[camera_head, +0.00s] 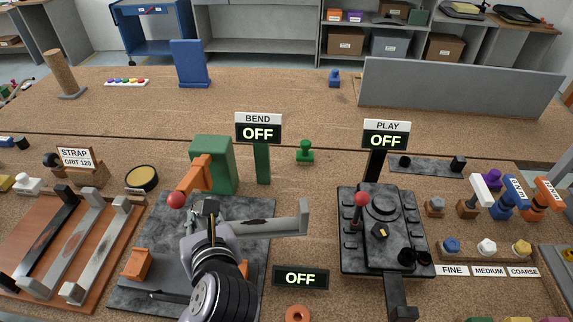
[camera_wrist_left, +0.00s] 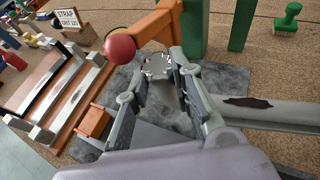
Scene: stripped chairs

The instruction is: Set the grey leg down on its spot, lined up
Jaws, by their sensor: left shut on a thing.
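A grey leg (camera_head: 268,227) with a dark rust-like patch lies roughly sideways above the dark slab, its upturned end at the right. My left gripper (camera_head: 207,208) is shut on its left part. In the left wrist view the leg (camera_wrist_left: 285,112) runs off to the right from behind a finger of the gripper (camera_wrist_left: 158,85); the held part is mostly hidden. A wooden board (camera_head: 22,258) at the left carries a dark leg (camera_head: 50,228) and two more grey legs side by side, slanted. My right gripper is not in view.
A bending rig with dark slab (camera_head: 140,300), green block (camera_head: 222,165), orange arm (camera_head: 195,175) and red ball (camera_head: 175,200) surrounds my left gripper. A dark control box (camera_head: 350,262) stands right. An orange block (camera_head: 137,263) sits on the slab's left.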

